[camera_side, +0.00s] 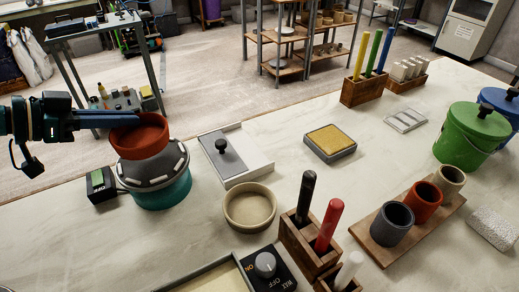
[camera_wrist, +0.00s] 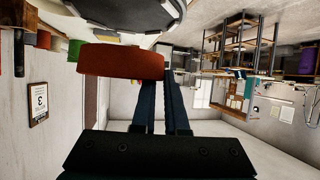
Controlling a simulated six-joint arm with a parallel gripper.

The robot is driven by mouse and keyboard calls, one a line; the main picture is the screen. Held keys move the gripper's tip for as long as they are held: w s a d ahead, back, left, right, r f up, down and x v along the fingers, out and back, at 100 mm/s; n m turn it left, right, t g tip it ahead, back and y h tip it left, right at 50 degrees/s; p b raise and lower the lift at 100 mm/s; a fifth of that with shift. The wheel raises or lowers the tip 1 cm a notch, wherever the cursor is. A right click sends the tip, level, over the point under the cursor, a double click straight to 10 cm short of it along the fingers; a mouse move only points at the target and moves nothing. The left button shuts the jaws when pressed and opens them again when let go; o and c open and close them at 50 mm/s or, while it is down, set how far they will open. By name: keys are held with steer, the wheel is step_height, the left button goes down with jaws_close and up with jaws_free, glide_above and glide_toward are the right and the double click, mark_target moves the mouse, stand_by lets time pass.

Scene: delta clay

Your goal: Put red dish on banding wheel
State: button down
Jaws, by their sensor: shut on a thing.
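The red dish (camera_side: 140,138) is in my gripper (camera_side: 128,118), at the left of the side view. My gripper comes in from the left, with its fingers shut on the dish's rim. The dish sits directly over the banding wheel (camera_side: 158,182), which has a grey top with pale pads around it and a teal base. I cannot tell whether the dish touches the wheel top. In the wrist view, the red dish (camera_wrist: 118,61) is at the fingertips (camera_wrist: 166,82), with part of the wheel (camera_wrist: 112,14) at the top edge.
A small black box with a green display (camera_side: 101,184) stands left of the wheel. Wooden tool holders (camera_side: 302,242) stand in front. Clear tabletop lies between the bowl and the yellow sponge tray (camera_side: 330,144).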

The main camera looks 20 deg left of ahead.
mark_target(130, 136)
steer(key=shift+w+d+f, duration=0.1)
steer(key=shift+f, duration=2.05)
steer(key=c, duration=0.9)
jaws_free()
steer(key=shift+f, duration=0.1)
steer(key=shift+c, duration=0.2)
